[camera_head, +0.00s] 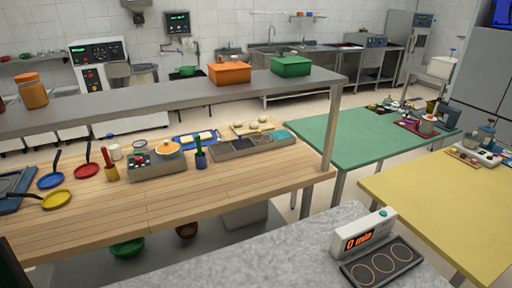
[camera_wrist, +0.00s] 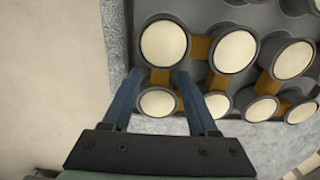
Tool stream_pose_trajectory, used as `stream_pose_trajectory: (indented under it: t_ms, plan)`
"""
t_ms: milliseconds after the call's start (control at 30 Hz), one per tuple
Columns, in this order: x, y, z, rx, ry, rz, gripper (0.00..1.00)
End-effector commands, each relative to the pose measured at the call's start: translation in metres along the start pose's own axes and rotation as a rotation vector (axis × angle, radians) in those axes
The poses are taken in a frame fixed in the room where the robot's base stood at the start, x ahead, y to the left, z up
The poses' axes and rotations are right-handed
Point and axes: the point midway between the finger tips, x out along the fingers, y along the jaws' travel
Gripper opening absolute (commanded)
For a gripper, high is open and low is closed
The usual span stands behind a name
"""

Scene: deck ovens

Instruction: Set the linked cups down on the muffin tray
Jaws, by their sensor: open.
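In the wrist view, several linked cups (camera_wrist: 232,52) show round cream tops and dark grey sides, joined by orange-brown links. They are over a dark grey muffin tray (camera_wrist: 262,14); I cannot tell how fully they sit in it. My gripper (camera_wrist: 158,75) is open, with its two blue fingers apart. The fingertips reach to either side of the leftmost link, between an upper and a lower cup; contact is unclear. The fingers partly cover the lower left cup. I cannot make out my gripper, the cups or the tray in the head view.
The tray lies on a speckled grey counter (camera_wrist: 119,30). A wooden table (camera_head: 240,181) under a shelf (camera_head: 150,98) lies beyond; green and yellow tables stand right.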

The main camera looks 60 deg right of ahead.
Motion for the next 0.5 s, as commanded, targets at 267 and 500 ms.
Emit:
stream_pose_trajectory:
  t_ms: [267,500]
  plan:
    - [-0.027,-0.001,0.000,0.000,0.000,-0.004,0.59]
    - [-0.080,-0.002,0.000,0.001,0.000,-0.006,0.59]
